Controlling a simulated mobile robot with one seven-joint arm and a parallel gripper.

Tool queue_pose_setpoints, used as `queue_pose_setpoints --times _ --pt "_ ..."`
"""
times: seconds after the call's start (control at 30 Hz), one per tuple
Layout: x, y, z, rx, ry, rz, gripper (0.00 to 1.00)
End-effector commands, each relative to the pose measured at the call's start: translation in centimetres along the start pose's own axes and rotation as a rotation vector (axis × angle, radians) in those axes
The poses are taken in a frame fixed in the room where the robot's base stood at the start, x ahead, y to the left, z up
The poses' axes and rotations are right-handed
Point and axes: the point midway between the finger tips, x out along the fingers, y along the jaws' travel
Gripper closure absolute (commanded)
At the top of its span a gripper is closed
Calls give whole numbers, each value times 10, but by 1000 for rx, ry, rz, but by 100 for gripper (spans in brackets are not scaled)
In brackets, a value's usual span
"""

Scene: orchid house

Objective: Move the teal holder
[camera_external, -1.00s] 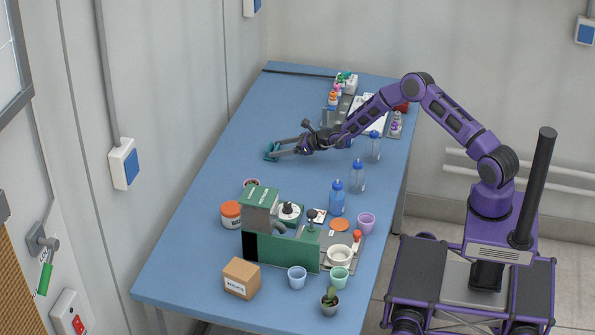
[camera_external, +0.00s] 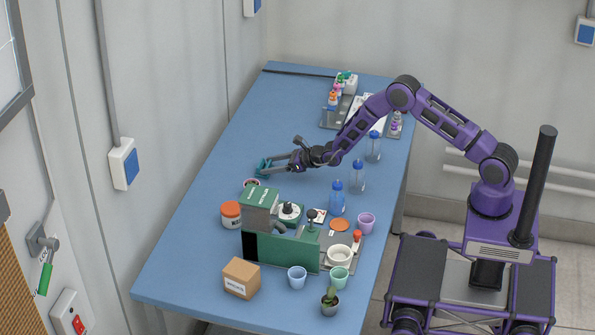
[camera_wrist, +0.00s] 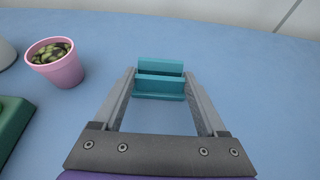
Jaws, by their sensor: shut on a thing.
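The teal holder (camera_wrist: 160,79) is a small slotted block between my fingertips in the wrist view. In the external view the teal holder (camera_external: 263,167) is at the left part of the blue table, at the tips of my gripper (camera_external: 270,168). My gripper (camera_wrist: 160,88) is shut on the holder, with one finger on each side. I cannot tell whether the holder touches the table or is slightly above it.
A pink pot with a plant (camera_wrist: 57,62) stands left of the holder in the wrist view. A green box-like unit (camera_external: 262,210), an orange-lidded jar (camera_external: 231,215) and blue bottles (camera_external: 337,198) stand nearer the front. The blue table (camera_external: 235,130) is clear behind and left.

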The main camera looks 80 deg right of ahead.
Motion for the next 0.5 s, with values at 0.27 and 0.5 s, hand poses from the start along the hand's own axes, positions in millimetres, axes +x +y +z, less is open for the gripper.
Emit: queue_pose_setpoints --times 0.27,0.5 --pt "0 2 -1 0 1 1 96" --pt "0 2 0 0 0 1 0"
